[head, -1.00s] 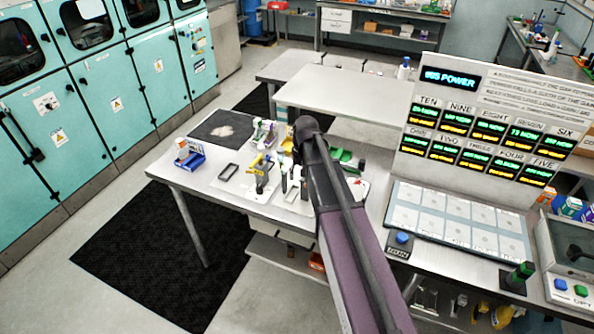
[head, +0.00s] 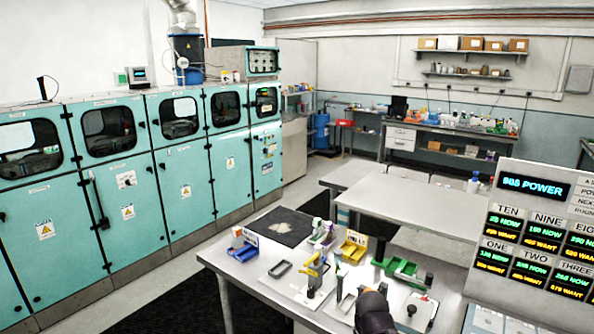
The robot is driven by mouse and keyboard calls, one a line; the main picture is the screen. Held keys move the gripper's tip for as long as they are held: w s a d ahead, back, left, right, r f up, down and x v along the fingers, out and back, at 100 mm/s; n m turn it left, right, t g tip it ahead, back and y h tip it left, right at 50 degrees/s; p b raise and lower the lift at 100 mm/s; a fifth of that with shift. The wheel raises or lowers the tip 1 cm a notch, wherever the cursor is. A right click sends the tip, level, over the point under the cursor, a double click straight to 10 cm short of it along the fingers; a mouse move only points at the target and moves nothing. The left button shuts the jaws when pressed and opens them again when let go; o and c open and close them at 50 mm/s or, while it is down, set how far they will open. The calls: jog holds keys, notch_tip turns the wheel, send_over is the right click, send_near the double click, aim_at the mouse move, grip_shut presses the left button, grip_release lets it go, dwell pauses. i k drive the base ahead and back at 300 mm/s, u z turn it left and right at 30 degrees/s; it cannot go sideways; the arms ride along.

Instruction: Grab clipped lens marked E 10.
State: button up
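No marking reading E 10 can be made out, so I cannot tell which small part is the clipped lens. Several small fixtures and parts stand on the near workbench (head: 253,288), among them a yellow upright piece (head: 313,272) and a white-and-green piece (head: 322,234). A dark rounded part of my arm rises at the bottom edge and hides some of the bench's front. My gripper's fingers do not show.
A blue bin (head: 243,252), yellow bin (head: 353,246), green bin (head: 402,268) and dark open frame (head: 280,269) stand on the bench. A display board (head: 535,240) stands at right. Teal cabinets (head: 130,205) line the left. An empty table (head: 415,208) lies behind.

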aim_at(238, 241)
jog(key=k, duration=0.65)
jog(key=u, duration=0.6)
jog(key=i, duration=2.05)
jog(key=z, duration=0.55)
